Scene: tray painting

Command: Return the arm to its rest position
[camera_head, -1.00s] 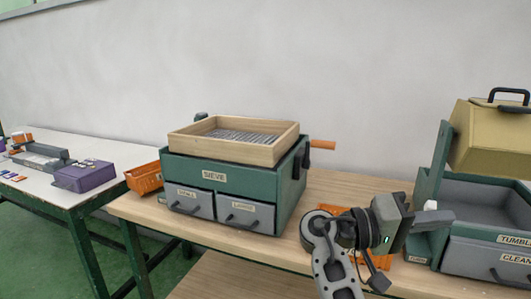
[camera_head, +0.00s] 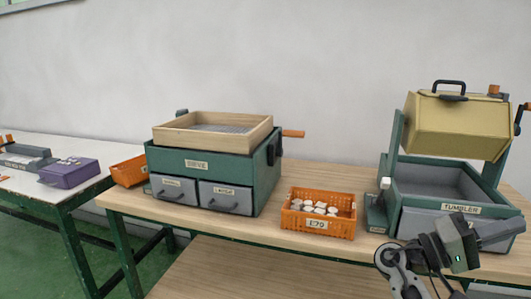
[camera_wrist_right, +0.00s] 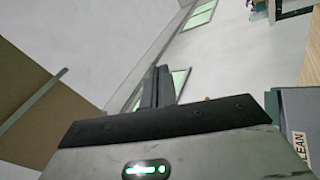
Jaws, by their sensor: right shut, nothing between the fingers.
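My right gripper (camera_head: 515,226) is at the lower right of the head view, in front of the tumbler's grey front. Its fingers point right. In the right wrist view its two dark fingers (camera_wrist_right: 156,86) are together with nothing between them. The forearm comes up from the bottom edge, and the rest of the arm is out of view. The wrist camera looks toward the wall and windows. My left gripper is not in view.
The tumbler (camera_head: 378,215) stands at right, with a yellow drum (camera_head: 455,127) above its grey tray. An orange crate (camera_head: 318,224) of pale round pieces sits between it and the green sieve box (camera_head: 215,165). A purple box (camera_head: 70,173) is on the left table.

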